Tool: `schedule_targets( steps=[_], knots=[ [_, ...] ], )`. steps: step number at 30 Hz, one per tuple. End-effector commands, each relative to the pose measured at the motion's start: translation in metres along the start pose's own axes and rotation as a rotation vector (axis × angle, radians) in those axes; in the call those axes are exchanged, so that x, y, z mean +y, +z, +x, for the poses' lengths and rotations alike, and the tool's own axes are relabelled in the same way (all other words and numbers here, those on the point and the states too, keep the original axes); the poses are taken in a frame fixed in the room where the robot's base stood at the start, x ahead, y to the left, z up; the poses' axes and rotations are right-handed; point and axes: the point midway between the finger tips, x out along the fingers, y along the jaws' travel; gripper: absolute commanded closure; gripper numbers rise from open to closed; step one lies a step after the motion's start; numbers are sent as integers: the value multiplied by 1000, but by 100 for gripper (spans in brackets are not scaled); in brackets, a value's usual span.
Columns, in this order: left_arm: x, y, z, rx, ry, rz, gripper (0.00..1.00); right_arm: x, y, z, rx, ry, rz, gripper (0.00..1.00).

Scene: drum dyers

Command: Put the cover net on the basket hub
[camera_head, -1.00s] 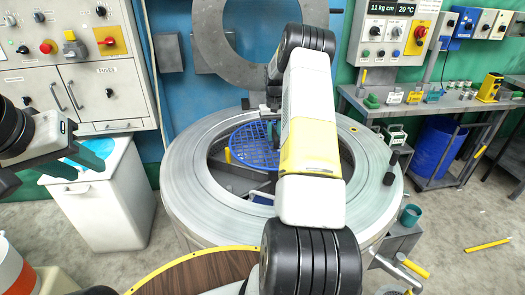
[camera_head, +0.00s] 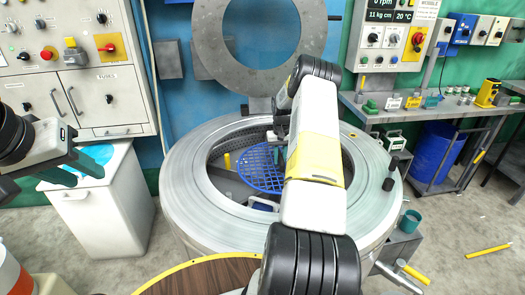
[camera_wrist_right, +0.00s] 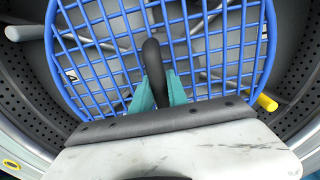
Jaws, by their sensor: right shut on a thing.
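The cover net (camera_head: 258,172) is a round blue grid inside the drum opening in the head view. It fills much of the right wrist view (camera_wrist_right: 105,55). My right gripper (camera_wrist_right: 156,88) has its teal fingertips shut on the net's dark upright handle (camera_wrist_right: 153,62). In the head view the right arm hides part of the net and its handle. The basket hub is not clearly seen; grey bars show beneath the net, and I cannot tell whether the net touches anything. My left gripper (camera_head: 88,160) is at the left, in front of the white bin, its jaw gap unclear.
The drum's wide grey rim (camera_head: 190,205) surrounds the net, with a perforated inner wall (camera_wrist_right: 40,100). A yellow-tipped rod (camera_wrist_right: 266,102) lies near the net's edge. The round steel lid (camera_head: 210,50) stands open behind. A white bin (camera_head: 105,205) is at the left, a workbench (camera_head: 400,115) at the right.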

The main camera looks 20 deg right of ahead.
Motion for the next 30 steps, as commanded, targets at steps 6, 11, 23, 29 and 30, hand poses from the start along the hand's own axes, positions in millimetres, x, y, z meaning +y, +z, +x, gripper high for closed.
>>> schedule_targets(
  steps=[6, 11, 23, 29, 30],
  knots=[
    [0, 0, 0, 0, 0, 0, 64, 0, -1, 7, 2, 1, 0, 100],
    [0, 0, 0, 0, 0, 0, 64, 0, 0, 9, 1, 0, 0, 100],
    [0, 0, 0, 0, 0, 0, 64, 0, 0, 10, 0, 0, 0, 59],
    [0, 0, 0, 0, 0, 0, 64, 0, -1, 0, 2, 1, 0, 59],
    [0, 0, 0, 0, 0, 0, 64, 0, -1, -5, 3, 1, 0, 59]
  ],
)
